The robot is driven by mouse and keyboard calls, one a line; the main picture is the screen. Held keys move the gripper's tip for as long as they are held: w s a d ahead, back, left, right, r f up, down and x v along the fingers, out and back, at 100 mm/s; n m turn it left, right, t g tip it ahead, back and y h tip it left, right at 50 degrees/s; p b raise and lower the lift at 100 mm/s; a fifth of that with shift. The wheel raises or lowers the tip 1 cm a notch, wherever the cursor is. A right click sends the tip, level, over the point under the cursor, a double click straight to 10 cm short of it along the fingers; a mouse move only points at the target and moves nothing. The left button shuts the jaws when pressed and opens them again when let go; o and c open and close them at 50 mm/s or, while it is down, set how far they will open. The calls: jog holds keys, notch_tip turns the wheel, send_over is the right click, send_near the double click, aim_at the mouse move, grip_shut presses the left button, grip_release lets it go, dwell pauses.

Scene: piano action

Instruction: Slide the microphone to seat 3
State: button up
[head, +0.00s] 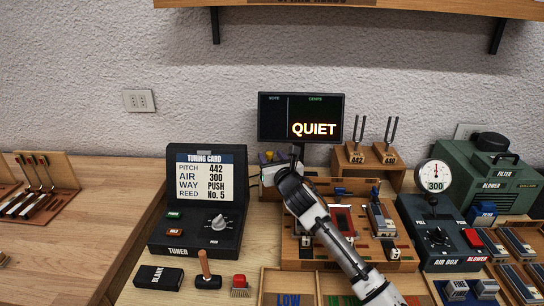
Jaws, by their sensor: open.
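My arm reaches up from the bottom of the head view to the back left of a wooden bench block (350,265). My gripper (290,178) is at its far end, above the block's back left part; its fingertips are mostly hidden by the wrist. I cannot clearly pick out the microphone; it may be behind my gripper or arm. Seat numbers are too small to read. A red piece (343,220) and a grey-blue piece (381,220) sit on the block.
A black display (301,117) reading QUIET stands behind. The tuner with its card (205,200) is at left. Tuning forks on a wooden stand (374,155), a round gauge (434,176), the air box (440,240) and the green blower (488,170) are at right. Trays lie in front.

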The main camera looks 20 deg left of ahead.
jog(key=shift+c, duration=0.4)
grip_shut()
jog(key=shift+w, duration=0.1)
